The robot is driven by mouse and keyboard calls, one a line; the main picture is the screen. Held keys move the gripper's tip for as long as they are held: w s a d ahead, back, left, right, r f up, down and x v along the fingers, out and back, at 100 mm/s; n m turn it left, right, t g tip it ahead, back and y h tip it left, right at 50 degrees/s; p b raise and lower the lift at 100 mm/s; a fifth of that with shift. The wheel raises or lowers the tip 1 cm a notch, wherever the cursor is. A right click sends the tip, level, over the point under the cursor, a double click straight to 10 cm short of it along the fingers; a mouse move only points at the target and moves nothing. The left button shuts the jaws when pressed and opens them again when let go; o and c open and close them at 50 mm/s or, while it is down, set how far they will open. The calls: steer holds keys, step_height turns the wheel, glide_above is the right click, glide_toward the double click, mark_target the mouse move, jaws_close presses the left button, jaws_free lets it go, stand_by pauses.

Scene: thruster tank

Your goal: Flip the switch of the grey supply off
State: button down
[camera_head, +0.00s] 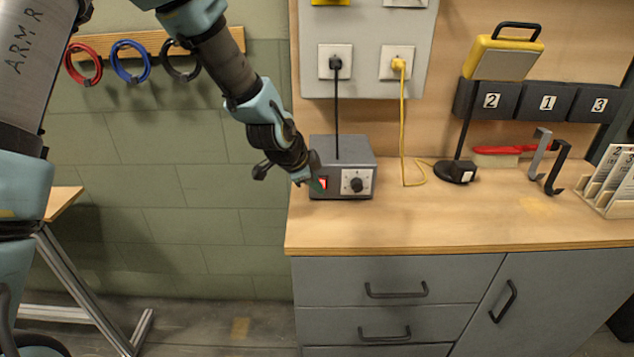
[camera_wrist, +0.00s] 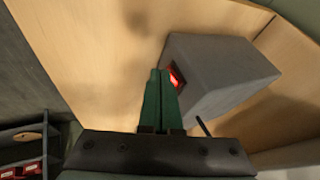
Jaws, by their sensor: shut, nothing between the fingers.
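The grey supply (camera_head: 341,152) stands on the wooden bench top below the wall sockets, with a white dial panel and a black knob (camera_head: 357,184) on its front. Its red switch (camera_head: 323,183) shows at the left of the front face. My gripper (camera_head: 318,185) is shut and empty, with its tips right at the switch. In the wrist view my green fingers (camera_wrist: 161,82) are together beside the grey supply (camera_wrist: 215,75), and the red of the switch (camera_wrist: 174,78) shows just right of the tips. I cannot tell whether they touch it.
A black cord (camera_head: 337,110) runs from a socket down to the supply. A yellow cord (camera_head: 403,130) hangs to its right. A black stand (camera_head: 456,172), hooks (camera_head: 546,165) and a card rack (camera_head: 615,180) stand farther right. The front of the bench top (camera_head: 440,225) is clear.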

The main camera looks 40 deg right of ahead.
steer(key=shift+f+b, duration=0.1)
steer(key=shift+b, duration=0.2)
steer(key=shift+w+f+b, duration=0.1)
steer(key=shift+f+b, duration=0.1)
steer(key=shift+b, duration=0.3)
steer(key=shift+d+r+b, duration=0.1)
steer(key=shift+b, duration=0.2)
steer(key=shift+w+r, duration=0.1)
steer(key=shift+r, duration=0.05)
steer(key=shift+r+p, duration=0.15)
steer(key=shift+p, duration=0.15)
steer(key=shift+r+t+p, duration=0.3)
steer(key=shift+r+p, duration=0.1)
steer(key=shift+r, duration=0.35)
